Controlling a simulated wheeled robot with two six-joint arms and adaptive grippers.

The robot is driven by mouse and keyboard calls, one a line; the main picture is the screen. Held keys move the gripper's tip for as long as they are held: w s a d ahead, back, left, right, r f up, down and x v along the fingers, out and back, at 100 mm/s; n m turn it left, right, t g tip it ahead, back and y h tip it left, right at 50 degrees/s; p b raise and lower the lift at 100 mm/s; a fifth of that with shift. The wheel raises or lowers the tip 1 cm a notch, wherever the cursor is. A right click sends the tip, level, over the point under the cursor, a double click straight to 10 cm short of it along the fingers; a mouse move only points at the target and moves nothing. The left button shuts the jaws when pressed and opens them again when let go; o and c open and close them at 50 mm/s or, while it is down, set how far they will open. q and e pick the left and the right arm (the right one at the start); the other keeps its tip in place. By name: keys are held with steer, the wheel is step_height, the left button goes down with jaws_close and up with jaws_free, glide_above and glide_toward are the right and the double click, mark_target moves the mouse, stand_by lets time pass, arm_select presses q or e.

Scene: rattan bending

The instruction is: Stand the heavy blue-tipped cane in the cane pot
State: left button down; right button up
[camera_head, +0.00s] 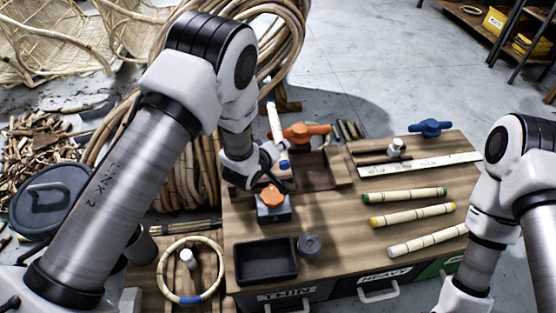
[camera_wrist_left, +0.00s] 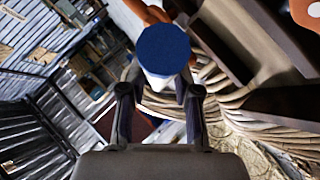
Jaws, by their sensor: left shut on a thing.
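My left gripper (camera_head: 272,162) is shut on a pale cane (camera_head: 274,121) with blue tips, held tilted near upright over the back left of the bench. In the left wrist view a blue end cap (camera_wrist_left: 164,50) faces the camera, with the pale cane below it between the fingers (camera_wrist_left: 160,95). A dark cylindrical pot (camera_head: 140,246) stands at the bench's left, partly behind my left arm; I cannot tell for sure that it is the cane pot. My right arm shows at the right edge, but its gripper is out of view.
Canes with green (camera_head: 404,195), yellow (camera_head: 412,216) and white (camera_head: 427,240) tips lie on the bench's right. A black tray (camera_head: 266,261), grey puck (camera_head: 309,244) and orange-topped clamp (camera_head: 272,200) stand nearer. A rattan ring (camera_head: 164,271) lies left; a ruler (camera_head: 420,168) lies right.

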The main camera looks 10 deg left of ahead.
arm_select(q)
steer(key=f, duration=0.1)
steer(key=f+b, duration=0.1)
steer(key=f, duration=0.1)
steer(key=shift+w+a+f, duration=0.15)
steer(key=shift+w+f, duration=0.1)
steer(key=shift+w, duration=0.1)
steer(key=shift+f+b, duration=0.3)
steer(key=shift+f, duration=0.3)
steer(key=c, duration=0.8)
jaws_free()
